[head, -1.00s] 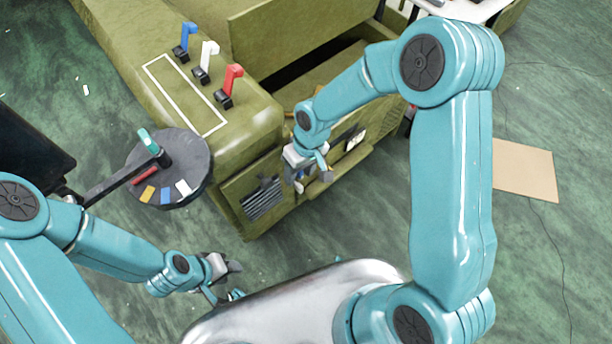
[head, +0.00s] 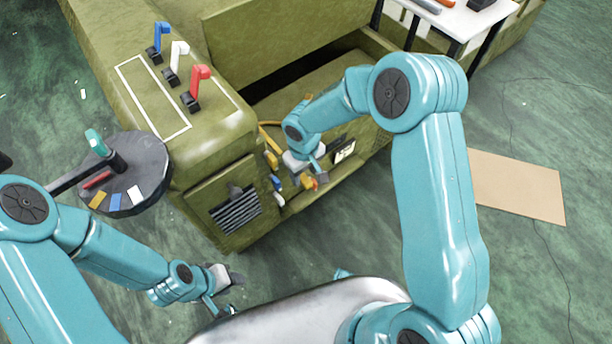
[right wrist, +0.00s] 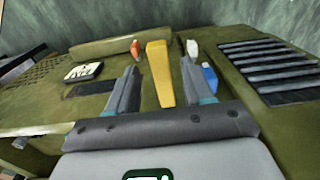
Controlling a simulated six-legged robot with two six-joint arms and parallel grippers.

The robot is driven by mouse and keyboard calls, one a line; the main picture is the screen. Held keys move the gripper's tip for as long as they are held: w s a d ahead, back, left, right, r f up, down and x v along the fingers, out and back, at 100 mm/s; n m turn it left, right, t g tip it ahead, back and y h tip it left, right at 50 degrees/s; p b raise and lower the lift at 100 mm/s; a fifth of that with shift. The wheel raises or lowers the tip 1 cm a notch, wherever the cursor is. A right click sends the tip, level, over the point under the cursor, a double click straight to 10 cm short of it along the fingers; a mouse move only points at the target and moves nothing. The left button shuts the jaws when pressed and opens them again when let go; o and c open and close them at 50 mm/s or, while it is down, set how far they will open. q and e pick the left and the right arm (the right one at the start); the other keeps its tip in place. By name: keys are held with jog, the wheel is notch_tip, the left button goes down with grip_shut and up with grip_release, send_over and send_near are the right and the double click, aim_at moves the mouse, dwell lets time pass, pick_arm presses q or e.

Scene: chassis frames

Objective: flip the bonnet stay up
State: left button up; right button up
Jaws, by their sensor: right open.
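A yellow bar, likely the bonnet stay (right wrist: 160,72), stands between the two fingers of my right gripper (right wrist: 155,92) in the right wrist view, with gaps to both fingers. In the head view the yellow bar (head: 271,158) shows at the front of the green vehicle body (head: 215,150), just left of my right gripper (head: 312,178). That gripper is open and empty, with its fingers partly hidden. My left gripper (head: 228,284) hangs low at the left, apart from the vehicle. Its finger gap is unclear.
Blue (head: 161,37), white (head: 177,55) and red (head: 199,82) levers stand on the vehicle's top. A round dark tray (head: 150,160) sits left of it. A grille (head: 236,211) is on its front. A cardboard sheet (head: 520,187) lies on the open floor at right.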

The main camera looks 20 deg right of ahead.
jog(key=shift+a+f, duration=0.1)
jog(key=shift+f, duration=0.95)
grip_shut()
